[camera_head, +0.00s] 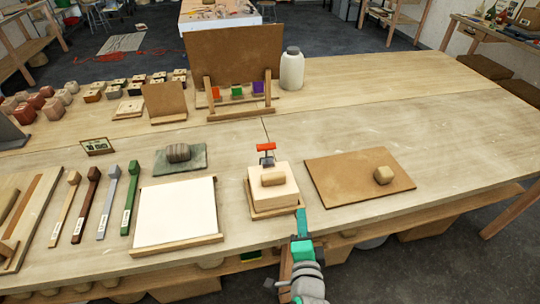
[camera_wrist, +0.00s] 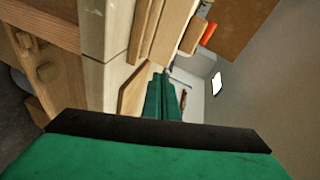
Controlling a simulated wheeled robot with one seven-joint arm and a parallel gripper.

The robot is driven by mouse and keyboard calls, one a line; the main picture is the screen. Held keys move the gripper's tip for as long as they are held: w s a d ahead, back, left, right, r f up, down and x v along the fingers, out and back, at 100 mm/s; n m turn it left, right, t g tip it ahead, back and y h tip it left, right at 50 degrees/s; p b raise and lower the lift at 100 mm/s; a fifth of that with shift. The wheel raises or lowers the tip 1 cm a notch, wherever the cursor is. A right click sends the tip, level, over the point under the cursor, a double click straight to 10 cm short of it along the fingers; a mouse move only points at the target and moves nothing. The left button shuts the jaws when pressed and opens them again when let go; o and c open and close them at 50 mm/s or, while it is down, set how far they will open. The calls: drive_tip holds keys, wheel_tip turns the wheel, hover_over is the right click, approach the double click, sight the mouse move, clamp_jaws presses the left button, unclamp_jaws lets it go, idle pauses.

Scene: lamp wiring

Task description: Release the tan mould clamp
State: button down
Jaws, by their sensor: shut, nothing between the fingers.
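A pale tan block mould (camera_head: 285,198) stands on a small wooden board in the middle of the table. A tan rounded piece (camera_head: 273,179) lies on top of it. Behind it is a clamp with a red T-shaped handle (camera_head: 266,147) on a dark stem. In the wrist view an orange-red part (camera_wrist: 208,33), likely this handle, shows beside a tan piece (camera_wrist: 192,36). My green gripper (camera_head: 301,213) is just in front of the mould's board, at the table's front edge. It is shut and empty, apart from the handle. Contact with the board cannot be told.
A brown board (camera_head: 340,190) with a tan lump (camera_head: 384,175) lies right of the mould. A white sheet on a board (camera_head: 175,212) and several coloured, labelled tools are at left. A rack with coloured blocks (camera_head: 238,109) and a white jar (camera_head: 292,70) stand behind. The right tabletop is clear.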

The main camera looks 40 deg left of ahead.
sight(267, 149)
drive_tip(key=a+r+g+y, duration=0.2)
drive_tip(key=a+r+y, duration=0.1)
drive_tip(key=a+r, duration=0.4)
drive_tip(key=shift+w+a+r+g, duration=0.3)
drive_tip(key=shift+w+a+r, duration=0.1)
drive_tip(key=shift+r, duration=0.45)
drive_tip(key=shift+w, duration=0.1)
drive_tip(key=x, duration=1.3)
drive_tip(key=shift+w+a, duration=0.25)
drive_tip(key=shift+a, duration=0.05)
